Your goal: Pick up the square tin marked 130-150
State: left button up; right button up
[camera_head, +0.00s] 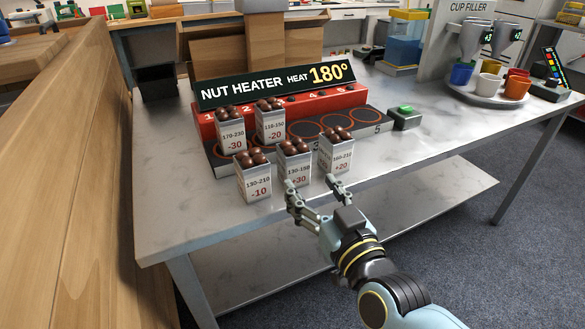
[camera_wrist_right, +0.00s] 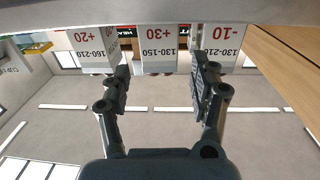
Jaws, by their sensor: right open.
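The square tin marked 130-150 (camera_head: 294,172), with +30 in red, is white and filled with brown chestnuts. It stands upright in the middle of the front row on the table. In the right wrist view, which is upside down, the same tin (camera_wrist_right: 158,53) shows between my fingers. My right gripper (camera_head: 311,182) is open and empty, with its fingers spread just in front of this tin. My left gripper is not in view.
Close beside it stand tins marked 130-210 (camera_head: 254,184) and 160-210 (camera_head: 337,157). A green button box (camera_head: 404,119) is right. The marble table (camera_head: 190,226) is clear in front.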

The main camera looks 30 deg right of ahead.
aim_at(299, 169)
jog(key=w, duration=0.2)
jog(key=shift+w+d, duration=0.2)
jog(key=shift+w, duration=0.1)
jog(key=w, duration=0.5)
jog(key=shift+w+d, duration=0.25)
jog(key=shift+d, duration=0.05)
jog(key=c, duration=1)
notch_tip(299, 169, up, 18)
jog(key=p, duration=1.5)
